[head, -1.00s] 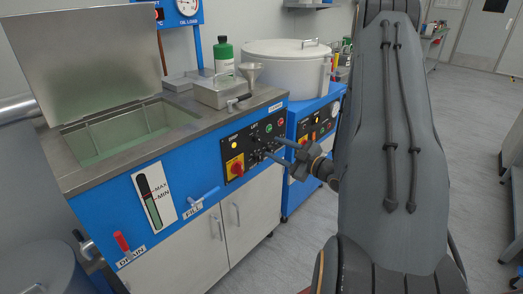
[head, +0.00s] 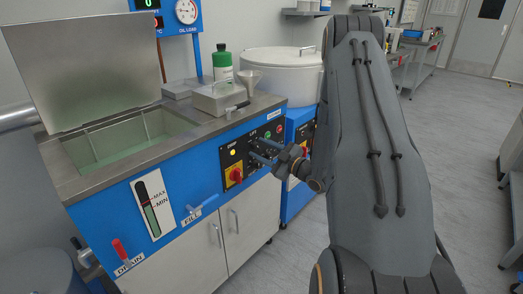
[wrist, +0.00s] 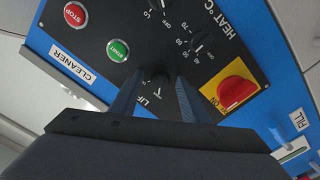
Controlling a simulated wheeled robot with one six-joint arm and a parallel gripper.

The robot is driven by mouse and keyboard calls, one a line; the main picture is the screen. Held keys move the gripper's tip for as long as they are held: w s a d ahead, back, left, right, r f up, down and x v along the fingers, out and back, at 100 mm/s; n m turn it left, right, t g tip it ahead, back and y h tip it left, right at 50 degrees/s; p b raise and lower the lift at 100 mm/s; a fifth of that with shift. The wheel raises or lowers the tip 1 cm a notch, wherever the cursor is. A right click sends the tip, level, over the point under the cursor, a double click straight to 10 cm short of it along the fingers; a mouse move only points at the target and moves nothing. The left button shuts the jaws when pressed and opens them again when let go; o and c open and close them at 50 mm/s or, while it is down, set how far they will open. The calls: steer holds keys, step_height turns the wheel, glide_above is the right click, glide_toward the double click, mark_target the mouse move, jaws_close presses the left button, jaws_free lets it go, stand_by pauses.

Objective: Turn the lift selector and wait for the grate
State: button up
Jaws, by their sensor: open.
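The control panel (head: 240,150) is on the front of the blue cleaner cabinet. In the wrist view, the dark lift selector knob (wrist: 160,82) sits between my two fingers, beside a partly hidden label starting "LI". My gripper (head: 256,149) is at the panel with its fingers pointing at it; it also shows in the wrist view (wrist: 157,82). The jaws are open, one finger on each side of the knob; contact is not clear. The open tank (head: 185,130) holds greenish liquid with divider-like edges inside; I cannot make out the grate.
In the wrist view, a red stop button (wrist: 75,14), green start button (wrist: 118,50), heat knob (wrist: 202,45) and red-yellow switch (wrist: 235,92) surround the lift knob. The raised lid (head: 85,70) stands behind the tank.

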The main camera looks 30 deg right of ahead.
steer(key=c, duration=1)
